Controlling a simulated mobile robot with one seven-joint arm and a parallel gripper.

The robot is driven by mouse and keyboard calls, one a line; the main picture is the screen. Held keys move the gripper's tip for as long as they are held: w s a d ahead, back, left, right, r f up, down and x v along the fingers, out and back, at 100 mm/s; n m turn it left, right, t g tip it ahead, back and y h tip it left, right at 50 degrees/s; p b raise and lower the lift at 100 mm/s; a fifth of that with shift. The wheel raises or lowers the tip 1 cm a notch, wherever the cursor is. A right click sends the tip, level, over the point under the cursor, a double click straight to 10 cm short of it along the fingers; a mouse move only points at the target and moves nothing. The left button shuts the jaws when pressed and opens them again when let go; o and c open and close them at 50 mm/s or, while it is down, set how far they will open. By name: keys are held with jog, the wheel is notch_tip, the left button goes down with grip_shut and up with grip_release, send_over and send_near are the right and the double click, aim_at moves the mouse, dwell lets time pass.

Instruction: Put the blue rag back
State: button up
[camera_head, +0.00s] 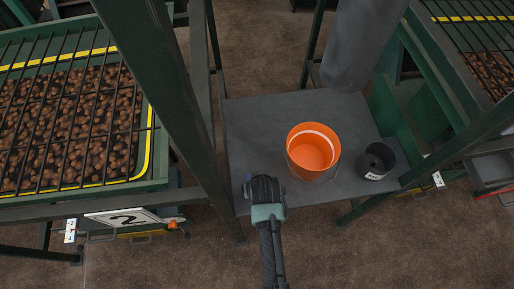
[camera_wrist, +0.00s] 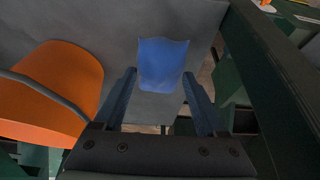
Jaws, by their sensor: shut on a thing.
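The blue rag (camera_wrist: 162,65) shows in the wrist view between the two fingers of my gripper (camera_wrist: 160,80), spread out beyond their tips. My gripper is shut on it. In the head view my gripper (camera_head: 263,183) is over the front left part of the grey table, left of the orange bucket. There the rag is mostly hidden by my gripper; only a small blue trace shows at its left side.
An orange bucket (camera_head: 311,152) and a dark grey container (camera_head: 377,161) stand on the grey table (camera_head: 255,120). A green post (camera_head: 165,80) rises at its left. A grey hanging tube (camera_head: 362,45) is behind the bucket. Barred bins of brown lumps flank the table.

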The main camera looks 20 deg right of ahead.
jog(key=shift+w+f, duration=0.1)
jog(key=shift+f, duration=2.2)
jog(key=shift+f+b, duration=0.15)
jog(key=shift+b, duration=0.25)
jog(key=o, duration=1.6)
jog(key=shift+c, duration=0.2)
jog(key=p+v, duration=0.2)
jog(key=v, duration=1)
